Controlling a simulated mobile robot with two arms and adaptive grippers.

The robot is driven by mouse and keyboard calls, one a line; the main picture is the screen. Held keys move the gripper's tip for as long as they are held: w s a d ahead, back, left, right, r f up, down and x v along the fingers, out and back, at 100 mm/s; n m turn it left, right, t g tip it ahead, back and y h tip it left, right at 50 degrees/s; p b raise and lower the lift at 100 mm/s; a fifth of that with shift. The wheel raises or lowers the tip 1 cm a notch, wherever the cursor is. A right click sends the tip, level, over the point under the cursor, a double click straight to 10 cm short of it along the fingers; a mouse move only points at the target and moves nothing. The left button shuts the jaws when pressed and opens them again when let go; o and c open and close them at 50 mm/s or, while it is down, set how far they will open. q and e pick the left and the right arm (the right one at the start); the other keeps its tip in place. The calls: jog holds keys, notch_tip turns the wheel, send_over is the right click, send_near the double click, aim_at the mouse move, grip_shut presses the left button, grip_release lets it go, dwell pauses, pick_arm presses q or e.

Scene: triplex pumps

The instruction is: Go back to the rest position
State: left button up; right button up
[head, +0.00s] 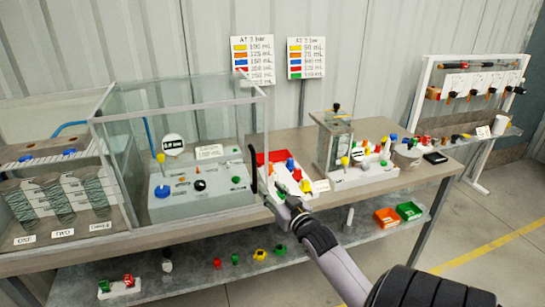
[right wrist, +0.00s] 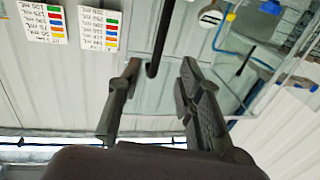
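My right gripper (head: 274,192) is in front of the bench, by the right front edge of the clear-walled box (head: 182,145). Its two fingers stand apart in the right wrist view (right wrist: 160,68), with nothing held between them. The box's black handle (head: 253,166) is just beyond the gripper, and it also shows in the right wrist view (right wrist: 163,35), its end near the gap between the fingertips. I cannot tell whether they touch. My right arm reaches in from the lower right. My left gripper is not in view.
A white rack (head: 470,85) stands at right. Floor at right is clear.

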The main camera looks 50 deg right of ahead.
jog(key=shift+f, duration=0.1)
dwell(0.4)
jog(key=s+a+f+n+g+y+b, duration=0.1)
jog(key=s+a+f+g, duration=0.25)
jog(key=f, duration=0.95)
jog(key=s+a+f+g+y, duration=0.1)
jog(key=s+a+f+g, duration=0.2)
jog(key=f, duration=1)
jog(key=s+a+f+n+g+y+b, duration=0.1)
jog(key=s+a+f, duration=0.3)
jog(key=f, duration=0.9)
jog(key=s+a+f+n+g+y, duration=0.2)
jog(key=s+a+f+g, duration=0.3)
jog(key=s+a+f, duration=0.9)
jog(key=s+a+f+n+g, duration=0.1)
jog(key=s+f, duration=0.3)
jog(key=s, duration=0.4)
jog(key=s+a+f+n+g+y+b, duration=0.1)
jog(key=s+a+f, duration=0.3)
jog(key=s, duration=0.5)
jog(key=shift+f+n+g, duration=0.2)
jog(key=shift+n+g, duration=0.1)
jog(key=shift+g, duration=0.45)
